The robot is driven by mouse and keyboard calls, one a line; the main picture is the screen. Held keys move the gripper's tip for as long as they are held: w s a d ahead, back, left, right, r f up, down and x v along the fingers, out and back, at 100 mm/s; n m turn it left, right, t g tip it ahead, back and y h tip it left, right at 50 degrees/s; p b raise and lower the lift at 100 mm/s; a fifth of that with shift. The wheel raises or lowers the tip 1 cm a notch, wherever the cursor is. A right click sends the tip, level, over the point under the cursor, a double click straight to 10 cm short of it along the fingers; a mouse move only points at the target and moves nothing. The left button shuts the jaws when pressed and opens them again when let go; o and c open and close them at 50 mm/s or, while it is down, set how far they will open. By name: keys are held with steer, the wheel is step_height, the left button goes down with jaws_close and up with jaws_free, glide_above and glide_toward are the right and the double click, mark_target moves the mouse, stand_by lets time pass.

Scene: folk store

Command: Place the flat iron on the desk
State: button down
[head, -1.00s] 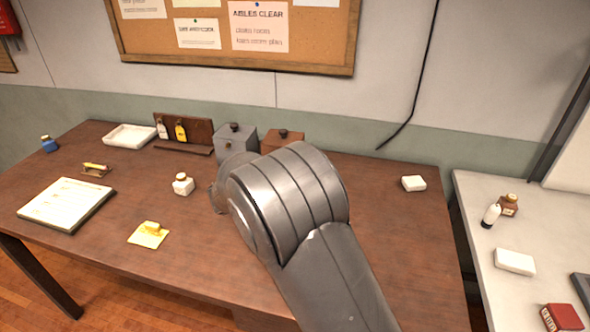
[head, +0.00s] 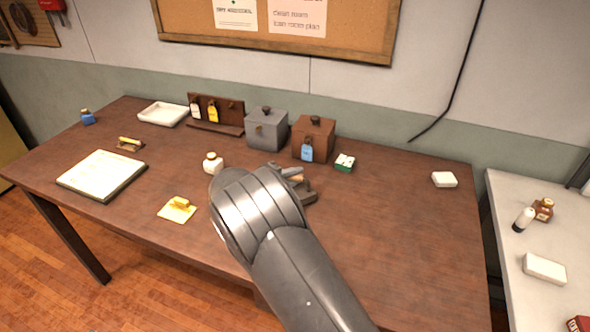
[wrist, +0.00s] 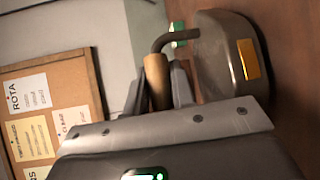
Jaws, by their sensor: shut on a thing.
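The flat iron has a dark grey metal body with a yellow label and a wooden handle on a bent dark rod. It shows at the right of the wrist view (wrist: 228,62). My gripper (wrist: 158,82) is shut on its wooden handle. In the head view the iron (head: 303,194) is partly hidden behind my arm, low over the middle of the brown desk (head: 390,235). I cannot tell whether its base touches the desk top. My gripper's fingers are mostly hidden by my arm in the head view.
The desk's right half is mostly clear.

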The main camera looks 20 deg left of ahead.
steer(key=shift+f, duration=0.25)
steer(key=shift+f, duration=0.1)
steer(key=c, duration=1.2)
jaws_free()
steer(key=shift+f, duration=0.15)
steer(key=shift+c, duration=0.2)
steer(key=v, duration=1.2)
